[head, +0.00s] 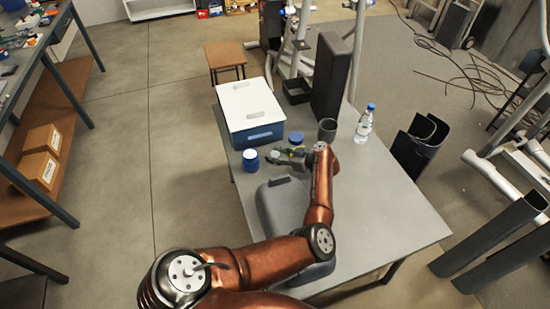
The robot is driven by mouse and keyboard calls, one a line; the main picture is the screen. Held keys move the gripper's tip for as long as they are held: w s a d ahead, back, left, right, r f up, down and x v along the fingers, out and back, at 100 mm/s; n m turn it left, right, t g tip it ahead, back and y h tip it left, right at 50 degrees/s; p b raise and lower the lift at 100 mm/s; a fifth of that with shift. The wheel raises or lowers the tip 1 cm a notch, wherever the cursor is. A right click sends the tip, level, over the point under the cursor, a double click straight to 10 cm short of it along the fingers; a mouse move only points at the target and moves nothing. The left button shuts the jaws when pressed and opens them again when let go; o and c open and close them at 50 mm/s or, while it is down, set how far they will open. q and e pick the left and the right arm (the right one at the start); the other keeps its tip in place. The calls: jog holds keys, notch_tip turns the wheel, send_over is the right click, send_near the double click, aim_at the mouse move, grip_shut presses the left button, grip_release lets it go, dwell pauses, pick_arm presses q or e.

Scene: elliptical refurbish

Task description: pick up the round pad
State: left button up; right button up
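A small round blue item (297,138), which may be the round pad, lies on the grey table (390,208) just beyond my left gripper. Small green and yellowish items lie close by, and at this size I cannot tell for certain which one is the pad. My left gripper (284,160) points left, low over the table among these small items. Its fingers are dark and tiny here, so I cannot tell whether they are open or touching anything. My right gripper is not in view.
A blue jar (250,159) stands left of the gripper. Behind are a blue box with a white lid (248,100), a dark cup (327,130), a tall dark block (331,78) and a water bottle (364,124). A grey case (281,205) lies nearer. The table's right side is clear.

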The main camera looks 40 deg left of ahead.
aim_at(275, 154)
pick_arm(q)
jog(key=c, duration=0.6)
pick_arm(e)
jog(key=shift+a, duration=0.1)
pick_arm(q)
jog(key=shift+r, duration=0.1)
notch_tip(275, 154, up, 18)
jog(key=p, duration=0.6)
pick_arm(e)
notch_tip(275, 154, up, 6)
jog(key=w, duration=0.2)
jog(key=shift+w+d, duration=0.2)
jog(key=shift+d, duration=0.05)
